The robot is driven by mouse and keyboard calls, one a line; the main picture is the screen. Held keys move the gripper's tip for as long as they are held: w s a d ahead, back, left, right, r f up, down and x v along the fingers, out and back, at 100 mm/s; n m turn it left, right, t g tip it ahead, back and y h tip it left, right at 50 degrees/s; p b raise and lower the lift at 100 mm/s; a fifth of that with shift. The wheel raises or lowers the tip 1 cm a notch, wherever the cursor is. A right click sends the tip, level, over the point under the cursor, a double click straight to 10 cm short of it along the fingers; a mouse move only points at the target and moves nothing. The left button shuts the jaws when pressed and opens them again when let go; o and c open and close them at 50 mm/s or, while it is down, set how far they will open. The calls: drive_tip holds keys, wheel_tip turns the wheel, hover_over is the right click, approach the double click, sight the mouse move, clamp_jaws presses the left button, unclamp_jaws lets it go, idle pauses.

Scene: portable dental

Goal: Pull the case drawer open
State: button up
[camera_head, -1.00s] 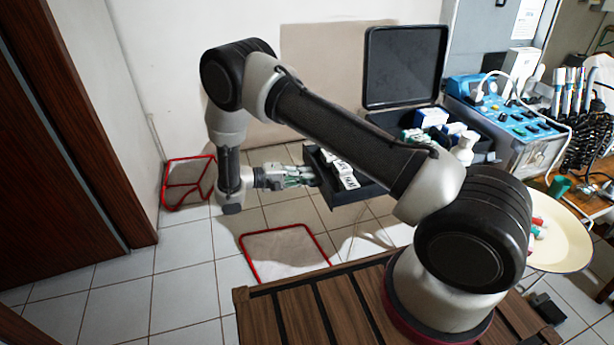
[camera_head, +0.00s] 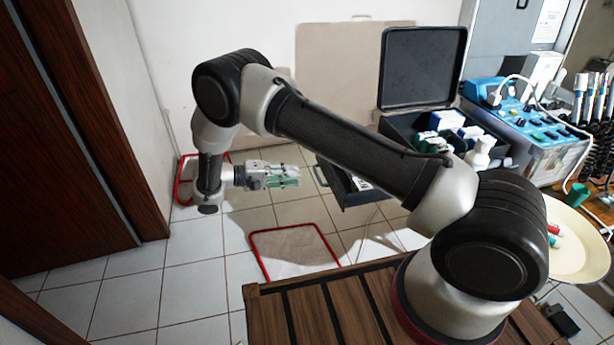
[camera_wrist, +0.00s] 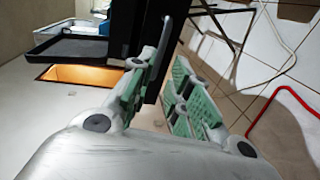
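The black case (camera_head: 400,128) stands open at the back, with its lid (camera_head: 425,65) upright. Its dark drawer (camera_head: 350,198) sticks out towards the left, partly open. A white-labelled item (camera_head: 361,183) shows inside, and my arm hides much of the drawer. My gripper (camera_head: 297,177) is left of the drawer's outer end, with a narrow strip of floor between them. In the wrist view my green-padded fingers (camera_wrist: 165,98) are apart and hold nothing that I can see.
A blue dental unit (camera_head: 530,120) stands right of the case, with a cream tray (camera_head: 575,250) in front. A wooden slatted surface (camera_head: 330,310) lies in front. A red-edged frame (camera_head: 290,255) is on the floor. Tiled floor is open at left.

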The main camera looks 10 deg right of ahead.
drive_tip(key=shift+v, duration=1.4)
